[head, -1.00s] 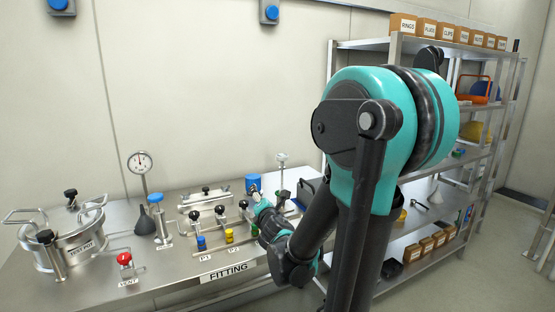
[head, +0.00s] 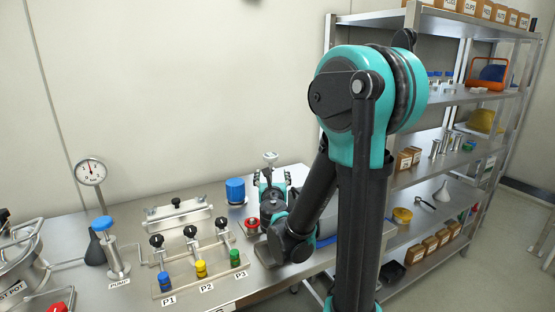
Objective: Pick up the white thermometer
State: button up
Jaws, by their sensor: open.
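No thing in the head view can be surely told as the white thermometer. A small white-topped upright piece (head: 270,158) stands at the back of the bench, just beyond my gripper, and I cannot tell what it is. My gripper (head: 272,179) is over the right part of the bench, pointing toward the wall, with its fingers apart. It hides the lower part of the white-topped piece. Whether the two touch cannot be told.
A blue cylinder (head: 235,190) and a red round part (head: 252,224) are left of my gripper. The P1–P3 valve fitting (head: 198,272), pump (head: 109,250) and gauge (head: 91,172) stand further left. A loaded metal shelf (head: 445,98) rises at right.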

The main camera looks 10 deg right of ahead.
aim_at(272, 162)
jog(key=w, duration=0.3)
jog(key=w+d, duration=0.1)
jog(key=w, duration=0.7)
jog(key=shift+w+d, duration=0.2)
jog(key=shift+d, duration=0.15)
jog(key=shift+w+d+r, duration=0.1)
jog(key=shift+w, duration=1.35)
jog(key=shift+w+d+r, duration=0.1)
jog(key=shift+w, duration=1.35)
jog(key=c, duration=1.5)
